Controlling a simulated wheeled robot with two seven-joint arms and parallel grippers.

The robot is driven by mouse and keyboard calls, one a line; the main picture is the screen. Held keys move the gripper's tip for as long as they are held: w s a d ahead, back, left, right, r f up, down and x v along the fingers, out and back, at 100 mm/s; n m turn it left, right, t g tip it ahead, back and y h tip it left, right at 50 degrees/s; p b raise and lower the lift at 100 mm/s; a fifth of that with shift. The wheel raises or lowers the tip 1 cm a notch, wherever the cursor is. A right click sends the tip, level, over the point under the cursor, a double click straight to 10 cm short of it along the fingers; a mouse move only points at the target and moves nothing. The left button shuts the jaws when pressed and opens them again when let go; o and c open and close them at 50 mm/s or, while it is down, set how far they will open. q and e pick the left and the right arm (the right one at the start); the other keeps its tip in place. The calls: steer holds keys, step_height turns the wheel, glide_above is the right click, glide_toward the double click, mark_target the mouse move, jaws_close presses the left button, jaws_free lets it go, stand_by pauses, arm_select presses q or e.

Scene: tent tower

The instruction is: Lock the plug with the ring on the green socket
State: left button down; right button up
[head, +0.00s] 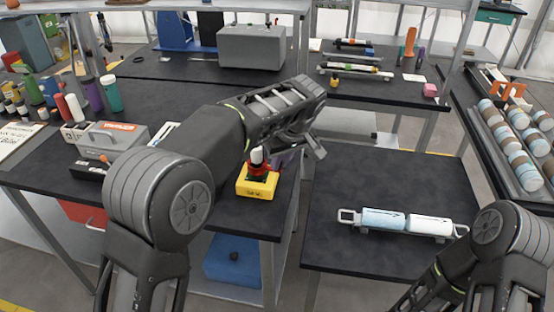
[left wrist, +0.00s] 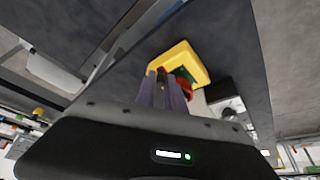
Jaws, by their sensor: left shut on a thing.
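The yellow base (head: 258,186) sits at the right front corner of the left table. A red ring (head: 260,169) is on top of it, with a white and dark plug (head: 257,155) standing upright above. The green socket (left wrist: 187,74) shows only as a sliver between base and ring in the left wrist view. My left gripper (head: 288,160) reaches in from the right side of the ring. In the left wrist view its fingers (left wrist: 166,92) are shut at the red ring (left wrist: 185,88); the exact contact is hidden. My right gripper is out of frame.
A grey toolbox (head: 112,140) and several bottles (head: 95,94) stand at the left. A gap lies between the tables.

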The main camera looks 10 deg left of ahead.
arm_select(q)
steer(key=shift+w+d+n+p, duration=0.1)
steer(key=shift+w+n+p, duration=0.35)
steer(key=shift+n, duration=0.35)
steer(key=c, duration=1.4)
jaws_free()
steer(key=shift+c, duration=0.2)
steer(key=v, duration=0.7)
steer(key=shift+d+r+b, duration=0.25)
steer(key=shift+r+b, duration=0.05)
steer(key=shift+r, duration=0.1)
steer(key=shift+g, duration=0.3)
